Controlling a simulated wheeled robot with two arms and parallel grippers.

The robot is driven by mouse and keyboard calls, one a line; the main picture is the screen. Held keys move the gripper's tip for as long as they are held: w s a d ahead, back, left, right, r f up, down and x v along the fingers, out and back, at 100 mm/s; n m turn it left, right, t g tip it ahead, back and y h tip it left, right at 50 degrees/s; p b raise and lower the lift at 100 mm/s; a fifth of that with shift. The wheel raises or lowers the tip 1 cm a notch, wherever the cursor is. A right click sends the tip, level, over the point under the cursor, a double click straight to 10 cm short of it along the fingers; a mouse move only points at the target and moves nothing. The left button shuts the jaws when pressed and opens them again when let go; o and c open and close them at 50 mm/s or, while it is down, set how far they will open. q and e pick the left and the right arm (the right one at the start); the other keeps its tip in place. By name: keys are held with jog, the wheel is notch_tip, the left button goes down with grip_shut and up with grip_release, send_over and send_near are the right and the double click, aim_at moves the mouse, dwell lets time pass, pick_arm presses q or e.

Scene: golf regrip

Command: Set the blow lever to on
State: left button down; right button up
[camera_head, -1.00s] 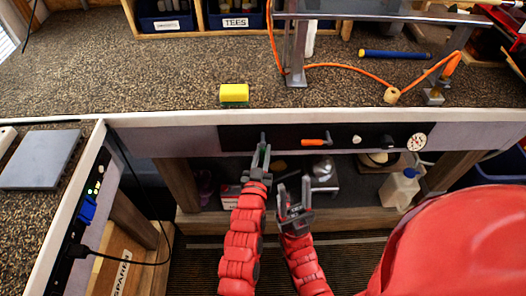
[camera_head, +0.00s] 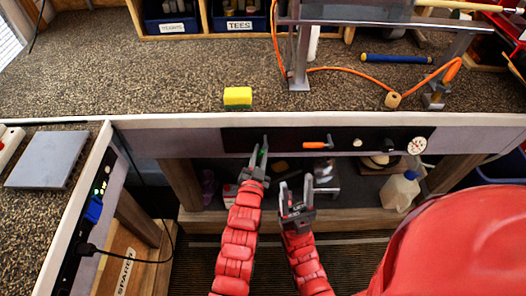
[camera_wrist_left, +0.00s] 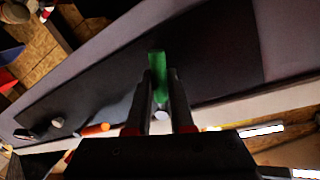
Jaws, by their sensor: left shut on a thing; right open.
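A green lever (camera_head: 265,146) stands at the left end of the black panel (camera_head: 235,140) on the bench's front edge. My left gripper (camera_head: 258,157) is at this lever, shut on it. In the left wrist view the green lever (camera_wrist_left: 157,72) lies between the two fingers, its far part sticking out past them. An orange lever (camera_head: 317,145) lies sideways further right on the panel; it also shows in the left wrist view (camera_wrist_left: 95,130). No lever label can be read. My right gripper (camera_head: 296,186) is open and empty, below the panel.
A pressure gauge (camera_head: 416,145) and small knobs are on the panel's right part. A yellow sponge (camera_head: 238,97) sits on the bench above my left gripper. A shelf below holds a white jug (camera_head: 402,190) and other items. A side bench (camera_head: 80,125) stands at left.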

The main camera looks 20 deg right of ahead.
pick_arm(q)
jog(key=m, duration=0.2)
jog(key=shift+w+a+r+m+y, duration=0.1)
jog(key=shift+a+r+m+y, duration=0.2)
jog(key=shift+a+r, duration=0.1)
jog(key=m, duration=0.1)
jog(key=r+m+p, duration=0.1)
jog(key=m, duration=0.1)
jog(key=shift+w+a+y, duration=0.15)
jog(key=shift+a+y, duration=0.15)
jog(key=shift+a, duration=0.1)
jog(key=m, duration=0.1)
jog(key=r+m+y, duration=0.1)
jog(key=m, duration=0.1)
jog(key=shift+a+p, duration=0.25)
jog(key=shift+p, duration=0.05)
jog(key=shift+w+a+r+m+y+p, duration=0.1)
jog(key=shift+r+m+y+p, duration=0.2)
jog(key=shift+m, duration=0.4)
jog(key=shift+a+r+m+y+p, duration=0.1)
jog(key=shift+r+m+y+p, duration=0.15)
jog(key=shift+m, duration=0.45)
jog(key=c, duration=0.8)
grip_release()
jog(key=shift+d, duration=0.1)
